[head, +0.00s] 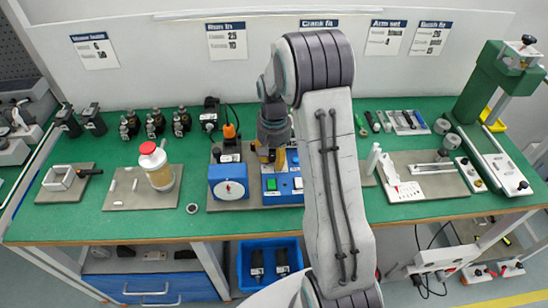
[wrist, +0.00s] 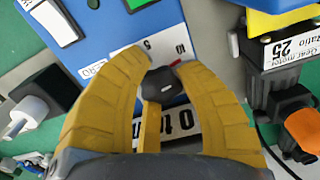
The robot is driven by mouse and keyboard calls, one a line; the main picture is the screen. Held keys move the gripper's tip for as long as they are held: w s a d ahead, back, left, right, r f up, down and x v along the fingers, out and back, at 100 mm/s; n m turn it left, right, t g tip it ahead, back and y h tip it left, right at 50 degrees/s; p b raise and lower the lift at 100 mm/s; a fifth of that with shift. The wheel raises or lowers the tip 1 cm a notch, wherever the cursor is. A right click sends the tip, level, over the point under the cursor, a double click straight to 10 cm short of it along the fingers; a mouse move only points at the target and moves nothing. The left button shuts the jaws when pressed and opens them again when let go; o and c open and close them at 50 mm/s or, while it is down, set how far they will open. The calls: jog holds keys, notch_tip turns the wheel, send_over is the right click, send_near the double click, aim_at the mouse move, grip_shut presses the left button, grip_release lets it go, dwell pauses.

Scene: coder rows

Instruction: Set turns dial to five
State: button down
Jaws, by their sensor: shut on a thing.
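The turns dial (wrist: 163,86) is a small dark knob with a red mark at its upper right edge, on the blue control box (wrist: 125,28). A white scale strip beside it shows 5 and 10; the red mark lies towards the 10. My gripper (wrist: 162,76) has its yellow fingers closed around the knob, one on each side. In the head view my gripper (head: 270,157) is low at the back of the blue box (head: 282,200). My arm hides part of the box there, and the fingers cover part of the scale.
A blue unit with a round white gauge (head: 230,189) stands left of the box. A gear motor with a "25" label (wrist: 290,48) is close to my right finger in the wrist view. A red-capped bottle (head: 157,168) stands further left on the green table (head: 120,232).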

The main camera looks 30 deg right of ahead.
aim_at(274, 156)
jog(key=shift+s+a, duration=0.1)
jog(key=c, duration=1.1)
grip_release()
notch_tip(274, 156, up, 12)
jog(key=shift+r, duration=0.1)
